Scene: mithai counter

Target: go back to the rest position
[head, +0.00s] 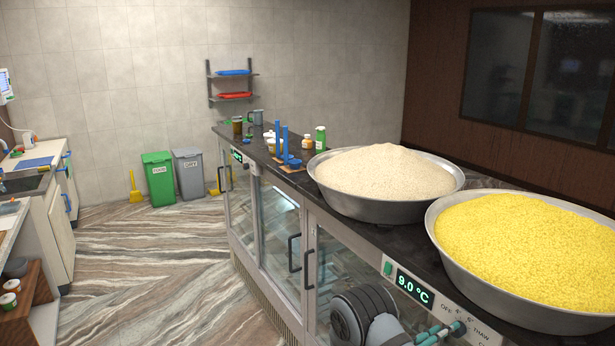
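Part of my arm, a dark grey ribbed joint with a pale link (388,328), shows at the bottom edge in the head view. Teal and grey parts at its right, seemingly my gripper (437,333), are beside the control dial on the counter's front panel (476,336). The frame cuts them off below. I cannot tell whether they touch the dial, or whether the fingers are open or shut. No object shows held.
The dark counter top (395,236) bears a bowl of pale grain (348,205) and a bowl of yellow grain (462,275), both close to my arm. Glass doors with dark handles (309,270) face the open floor (170,265) at left.

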